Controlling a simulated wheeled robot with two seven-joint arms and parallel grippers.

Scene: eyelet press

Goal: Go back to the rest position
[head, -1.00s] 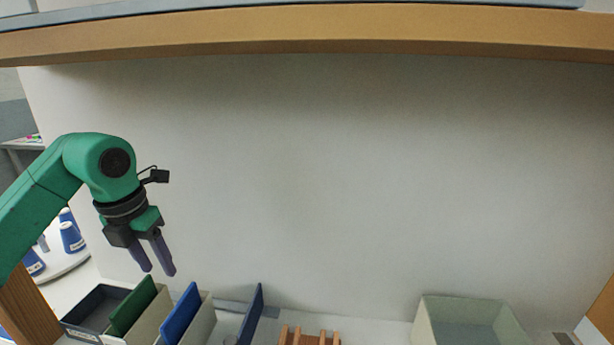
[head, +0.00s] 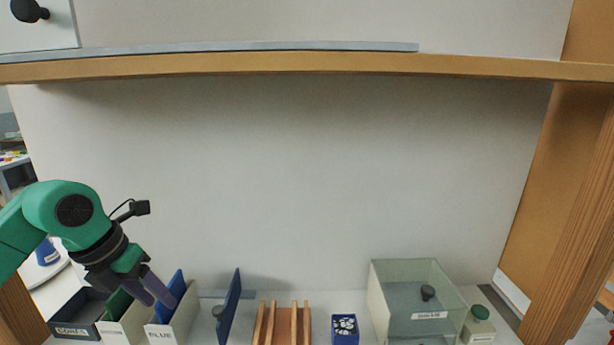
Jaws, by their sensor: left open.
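My left gripper (head: 160,297) hangs at the lower left with its two fingers pointing down and to the right. Its fingers are apart and nothing shows between them. In the picture it overlaps the upper part of the bins with the green divider (head: 119,304) and the blue divider (head: 177,287); I cannot tell whether it touches them. My right gripper is not in view.
Along the bottom stand a dark labelled bin (head: 75,326), a white bin marked BLUE (head: 165,333), an upright blue panel (head: 229,308), a wooden rack (head: 282,325), a blue box (head: 345,331), a clear lidded case (head: 405,290) and a green-capped jar (head: 479,326). A shelf (head: 300,63) crosses above.

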